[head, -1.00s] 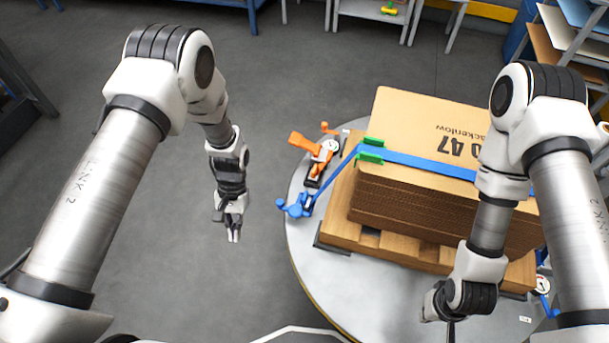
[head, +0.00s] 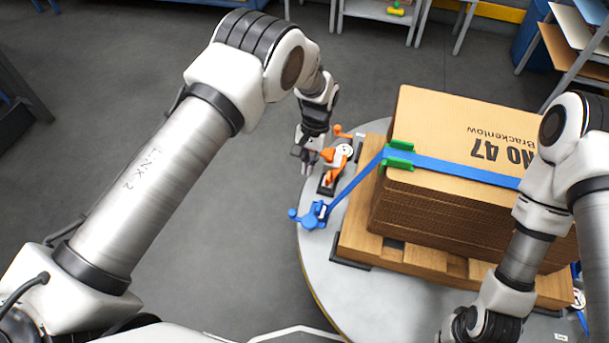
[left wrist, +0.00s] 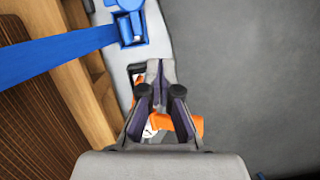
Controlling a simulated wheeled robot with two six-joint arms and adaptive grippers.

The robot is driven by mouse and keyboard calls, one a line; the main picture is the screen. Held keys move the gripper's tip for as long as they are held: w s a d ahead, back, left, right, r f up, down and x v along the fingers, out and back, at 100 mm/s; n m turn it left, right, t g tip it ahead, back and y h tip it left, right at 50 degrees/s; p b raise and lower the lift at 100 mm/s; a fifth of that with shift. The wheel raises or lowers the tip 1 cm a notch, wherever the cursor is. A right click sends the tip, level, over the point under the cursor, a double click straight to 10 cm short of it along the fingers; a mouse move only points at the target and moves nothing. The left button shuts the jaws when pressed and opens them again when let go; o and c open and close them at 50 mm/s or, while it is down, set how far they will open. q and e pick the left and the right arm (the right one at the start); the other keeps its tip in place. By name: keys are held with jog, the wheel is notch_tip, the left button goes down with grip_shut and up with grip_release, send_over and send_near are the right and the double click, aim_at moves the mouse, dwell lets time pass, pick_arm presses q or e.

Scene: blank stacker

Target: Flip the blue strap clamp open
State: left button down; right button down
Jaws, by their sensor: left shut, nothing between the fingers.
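The blue strap clamp (head: 312,216) sits at the left edge of the round grey table, with the blue strap (head: 358,184) running from it up to the carton stack. In the left wrist view the blue clamp (left wrist: 130,24) is at the top, beyond my fingertips. My left gripper (head: 303,160) is shut and empty, beside the orange clamp (head: 336,165) and farther back than the blue clamp. In the left wrist view my left gripper (left wrist: 160,72) covers part of the orange clamp (left wrist: 187,127). My right arm is at the lower right; its fingertips are out of view.
The stack of flat cartons (head: 455,135) stands on a wooden pallet (head: 395,246), with green corner guards (head: 398,156) under the strap. The turntable (head: 345,290) is bare at the front. Grey floor is open to the left. Shelves stand at the back right.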

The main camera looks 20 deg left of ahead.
pick_arm(q)
jog(key=x, duration=0.7)
jog(key=shift+s+f, duration=0.1)
jog(key=shift+f, duration=0.25)
pick_arm(e)
jog(key=shift+f, duration=0.15)
pick_arm(q)
jog(key=s, duration=0.2)
jog(key=s+a+p, duration=0.1)
jog(key=s, duration=0.1)
jog(key=shift+f, duration=0.25)
pick_arm(e)
jog(key=shift+r, duration=0.65)
pick_arm(q)
jog(key=shift+a, duration=0.1)
pick_arm(e)
jog(key=shift+d, duration=0.1)
